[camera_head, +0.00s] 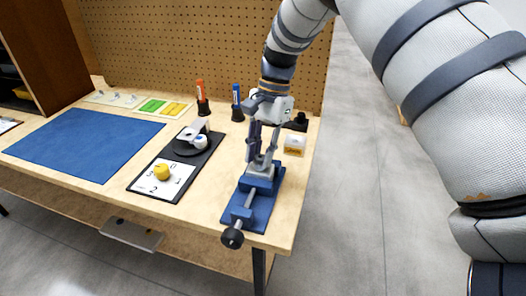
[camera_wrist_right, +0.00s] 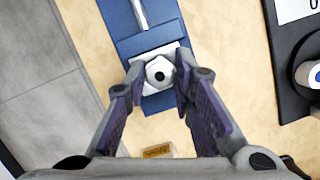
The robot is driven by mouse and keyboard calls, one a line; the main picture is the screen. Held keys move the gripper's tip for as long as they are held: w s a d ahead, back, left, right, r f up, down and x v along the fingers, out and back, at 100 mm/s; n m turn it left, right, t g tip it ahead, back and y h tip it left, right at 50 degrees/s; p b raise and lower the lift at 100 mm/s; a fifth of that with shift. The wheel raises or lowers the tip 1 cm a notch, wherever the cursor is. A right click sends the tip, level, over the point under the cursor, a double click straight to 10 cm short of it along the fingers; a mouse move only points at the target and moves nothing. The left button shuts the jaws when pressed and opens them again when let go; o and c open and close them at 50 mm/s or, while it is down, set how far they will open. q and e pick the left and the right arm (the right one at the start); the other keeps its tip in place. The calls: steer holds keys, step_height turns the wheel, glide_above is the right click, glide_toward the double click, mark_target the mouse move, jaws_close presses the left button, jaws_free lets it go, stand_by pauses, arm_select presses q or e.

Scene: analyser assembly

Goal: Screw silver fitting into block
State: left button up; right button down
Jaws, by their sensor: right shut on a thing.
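My right gripper (camera_head: 262,163) points down over the blue vise (camera_head: 240,208) at the table's right front. In the right wrist view, my right gripper (camera_wrist_right: 158,75) is shut on the silver fitting (camera_wrist_right: 159,71), a hex piece with a dark round hole. The pale metal block (camera_wrist_right: 148,86) shows under the fitting, at the jaws of the vise (camera_wrist_right: 135,22). The fitting sits over the block's middle; how deep it is in the block cannot be told. In the head view the gripper's fingers mostly hide fitting and block. My left gripper is not in view.
A small yellow-labelled box (camera_head: 294,144) stands behind right. Orange (camera_head: 201,92) and blue (camera_head: 236,96) markers stand at the back. A blue mat (camera_head: 85,143) lies left.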

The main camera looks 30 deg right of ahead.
mark_target(262, 156)
steer(key=shift+r, duration=0.1)
steer(key=shift+r+m, duration=0.2)
steer(key=shift+m, duration=0.4)
steer(key=shift+m+t+p, duration=0.35)
steer(key=shift+m+t, duration=0.15)
steer(key=shift+m, duration=0.2)
steer(key=shift+f+m, duration=0.25)
steer(key=shift+m, duration=0.55)
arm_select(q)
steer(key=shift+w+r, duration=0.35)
arm_select(e)
steer(key=c, duration=0.7)
jaws_free()
steer(key=shift+r, duration=2.45)
